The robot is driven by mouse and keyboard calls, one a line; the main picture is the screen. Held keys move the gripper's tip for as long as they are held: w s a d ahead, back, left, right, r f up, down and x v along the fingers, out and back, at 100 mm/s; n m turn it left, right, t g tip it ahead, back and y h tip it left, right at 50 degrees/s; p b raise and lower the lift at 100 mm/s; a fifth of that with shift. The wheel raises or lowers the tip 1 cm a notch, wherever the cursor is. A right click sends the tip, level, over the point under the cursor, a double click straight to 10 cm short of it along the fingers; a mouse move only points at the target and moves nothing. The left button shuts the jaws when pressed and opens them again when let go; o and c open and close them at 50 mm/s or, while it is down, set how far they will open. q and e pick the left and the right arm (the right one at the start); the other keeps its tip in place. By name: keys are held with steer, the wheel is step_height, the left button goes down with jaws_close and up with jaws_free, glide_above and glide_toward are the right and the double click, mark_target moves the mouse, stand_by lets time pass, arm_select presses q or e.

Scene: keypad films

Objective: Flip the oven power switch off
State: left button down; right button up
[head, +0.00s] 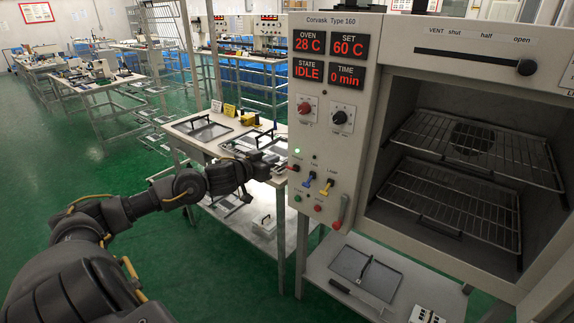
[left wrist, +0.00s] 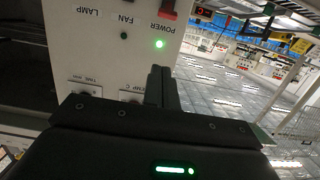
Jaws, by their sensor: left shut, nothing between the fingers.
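The oven's grey control panel (head: 322,165) faces me in the head view. The red power switch (head: 294,168) is at its left edge, below a lit green lamp (head: 297,152). In the left wrist view, which is upside down, the red switch (left wrist: 170,8) is partly cut off by the top edge, beside the POWER label and the green lamp (left wrist: 159,44). Its lever position is unclear. My left gripper (head: 281,165) is shut and empty just left of the switch. Its fingertips (left wrist: 160,70) are apart from the switch in the wrist view. My right gripper is not visible.
A blue switch (head: 309,180) and a yellow switch (head: 327,187) sit right of the power switch. A red-handled lever (head: 340,212) is lower down. The display reads IDLE (head: 315,71). A bench (head: 190,132) with trays stands behind my left gripper.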

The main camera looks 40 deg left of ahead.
mark_target(297, 150)
arm_select(q)
steer(key=w, duration=0.3)
steer(key=w+f+p, duration=0.1)
steer(key=w, duration=0.2)
steer(key=w+p, duration=0.1)
steer(key=w, duration=0.2)
steer(key=shift+w+f, duration=0.25)
steer(key=shift+w, duration=0.1)
steer(key=f, duration=0.1)
steer(key=s+f+p, duration=0.1)
steer(key=shift+s+f, duration=0.15)
steer(key=shift+f, duration=0.25)
steer(key=shift+s+a+f, duration=0.1)
steer(key=shift+s+f, duration=0.25)
steer(key=shift+f, duration=0.2)
